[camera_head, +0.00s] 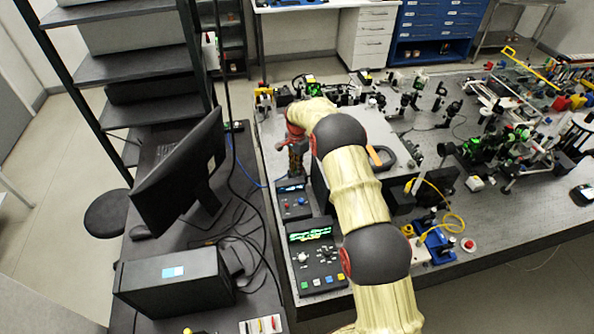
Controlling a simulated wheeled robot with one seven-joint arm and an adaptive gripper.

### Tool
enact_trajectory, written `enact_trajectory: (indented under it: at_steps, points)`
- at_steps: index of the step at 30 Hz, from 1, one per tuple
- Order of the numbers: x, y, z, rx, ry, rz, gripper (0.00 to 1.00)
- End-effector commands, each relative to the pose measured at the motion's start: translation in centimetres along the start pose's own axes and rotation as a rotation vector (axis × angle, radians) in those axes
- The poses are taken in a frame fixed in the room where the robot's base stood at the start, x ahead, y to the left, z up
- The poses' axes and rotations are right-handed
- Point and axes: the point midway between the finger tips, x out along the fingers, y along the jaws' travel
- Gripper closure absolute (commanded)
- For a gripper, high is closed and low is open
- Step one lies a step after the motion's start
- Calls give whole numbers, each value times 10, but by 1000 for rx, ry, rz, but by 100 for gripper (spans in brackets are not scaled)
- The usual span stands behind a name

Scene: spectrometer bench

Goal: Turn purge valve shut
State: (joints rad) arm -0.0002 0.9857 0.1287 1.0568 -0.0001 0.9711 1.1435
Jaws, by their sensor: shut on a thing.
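My arm reaches from the bottom right up across the optical bench, and its wrist bends down at the bench's left part. My gripper (297,168) is small and dark below the red-ringed wrist, pointing down behind the control boxes. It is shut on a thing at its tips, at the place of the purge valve. The valve itself is too small and too covered by the gripper to make out, so its handle angle cannot be told.
A small control box (294,203) and a larger keypad unit with green display (318,262) stand just in front of the gripper. A monitor (180,180) and black computer case (175,283) are at left. Crowded optics (440,95) fill the bench to the right.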

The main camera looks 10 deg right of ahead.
Motion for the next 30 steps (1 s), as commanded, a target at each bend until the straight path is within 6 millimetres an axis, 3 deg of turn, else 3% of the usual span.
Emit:
enact_trajectory:
  at_steps: [9,23,24,30]
  points:
    - [-2,-2,-1,-95,2,-5,100]
    - [-3,-2,-1,-108,3,-6,100]
    - [-3,-2,-1,-107,3,-6,85]
    - [-2,-2,0,-107,2,-4,74]
